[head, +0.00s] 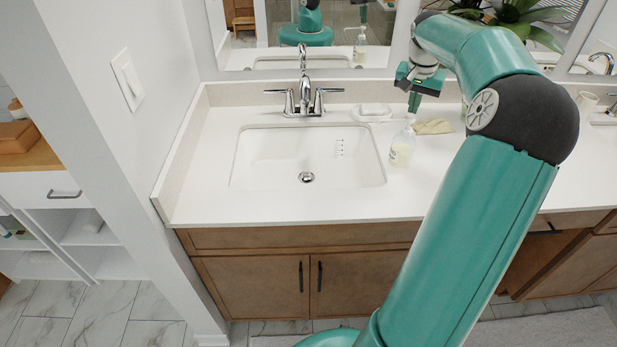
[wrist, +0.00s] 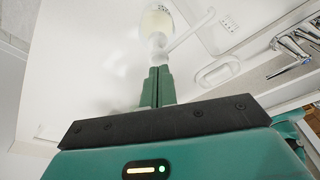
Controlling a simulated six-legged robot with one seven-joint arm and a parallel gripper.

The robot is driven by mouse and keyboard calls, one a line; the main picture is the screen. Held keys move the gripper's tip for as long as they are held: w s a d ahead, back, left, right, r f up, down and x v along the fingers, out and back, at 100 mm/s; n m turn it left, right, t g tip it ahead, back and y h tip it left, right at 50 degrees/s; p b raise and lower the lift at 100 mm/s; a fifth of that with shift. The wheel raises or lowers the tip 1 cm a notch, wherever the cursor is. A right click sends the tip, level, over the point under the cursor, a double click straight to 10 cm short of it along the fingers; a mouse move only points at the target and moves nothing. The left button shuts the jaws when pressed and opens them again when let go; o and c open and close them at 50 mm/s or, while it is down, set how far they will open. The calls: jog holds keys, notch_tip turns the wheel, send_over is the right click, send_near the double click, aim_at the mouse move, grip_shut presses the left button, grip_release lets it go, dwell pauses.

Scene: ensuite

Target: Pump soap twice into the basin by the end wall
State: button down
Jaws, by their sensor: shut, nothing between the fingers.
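The basin (head: 275,160) by the end wall is a white rectangular sink set in the white counter, with a drain in its floor. A clear soap bottle (head: 401,152) with pale yellow soap and a white pump stands upright on the counter just right of the basin. My gripper (head: 414,103) is shut and empty, pointing down over the top of the pump. In the wrist view the shut fingers (wrist: 157,85) line up with the pump head of the soap bottle (wrist: 156,20), and its spout (wrist: 192,30) sticks out beside them. I cannot tell whether they touch.
A chrome faucet (head: 305,92) with two handles stands behind the basin, below a mirror. A white soap dish (head: 372,113) and a folded beige cloth (head: 433,127) lie near the bottle. The counter in front of the basin is clear.

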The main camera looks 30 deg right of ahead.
jog(key=shift+f, duration=1.45)
jog(key=shift+r, duration=1.5)
jog(key=shift+f, duration=0.15)
jog(key=shift+f, duration=1.35)
jog(key=shift+r, duration=1.45)
jog(key=shift+r, duration=0.1)
